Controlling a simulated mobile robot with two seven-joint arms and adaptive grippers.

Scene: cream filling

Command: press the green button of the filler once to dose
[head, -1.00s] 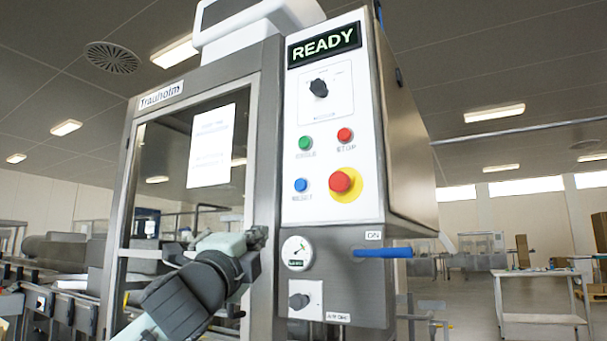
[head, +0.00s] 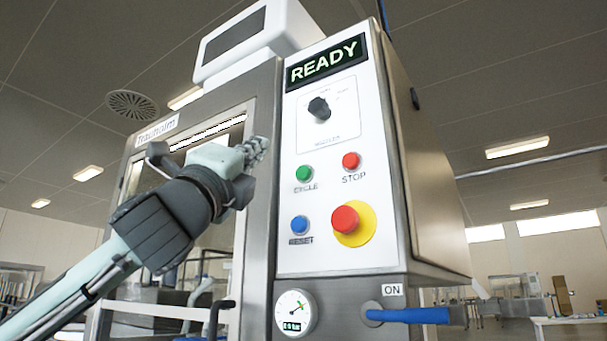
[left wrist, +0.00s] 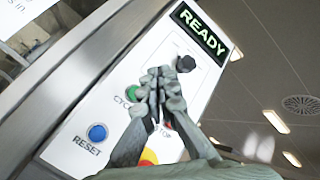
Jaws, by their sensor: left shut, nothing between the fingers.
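The filler's white control panel (head: 320,235) faces me, and its display (head: 326,62) reads READY. The green button (head: 303,174), labelled CYCLE, is on the panel's left side above a blue RESET button (head: 299,225). My left gripper (head: 262,146) is shut and empty, to the left of the panel and slightly above the green button's height, apart from it in the head view. In the left wrist view the shut fingers (left wrist: 157,78) point at the panel, and the green button (left wrist: 131,93) shows just left of them, partly covered. My right gripper is out of view.
A red STOP button (head: 350,160) is right of the green one. A large red button on a yellow disc (head: 345,219) is below it. A black knob (head: 319,108) is above. A blue lever (head: 408,315) sticks out low on the right.

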